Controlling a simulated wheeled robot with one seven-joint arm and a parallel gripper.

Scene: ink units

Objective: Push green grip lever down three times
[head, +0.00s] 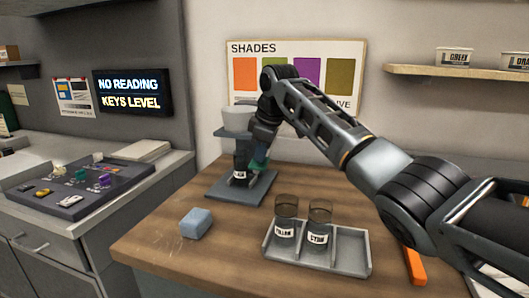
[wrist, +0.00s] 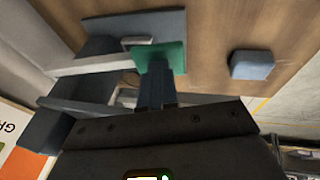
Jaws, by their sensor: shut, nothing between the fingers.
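The green grip lever (head: 259,163) is on the right side of a grey dispenser stand (head: 232,134) on the wooden table, partly hidden by my arm. It shows as a green plate in the wrist view (wrist: 176,54). My gripper is shut and empty, its fingertips (wrist: 156,72) over the lever's plate; I cannot tell whether they touch it. In the head view my wrist is just above the lever. A dark labelled jar (head: 240,172) stands under the dispenser's top on its base plate (head: 257,188).
A blue block (head: 195,223) lies in front of the stand. A grey tray (head: 350,250) holds two labelled jars (head: 286,220) (head: 319,224). A dark sign (head: 131,92) reads "NO READING" and "KEYS LEVEL". An orange strip (head: 415,267) lies at the right. Table between block and tray is clear.

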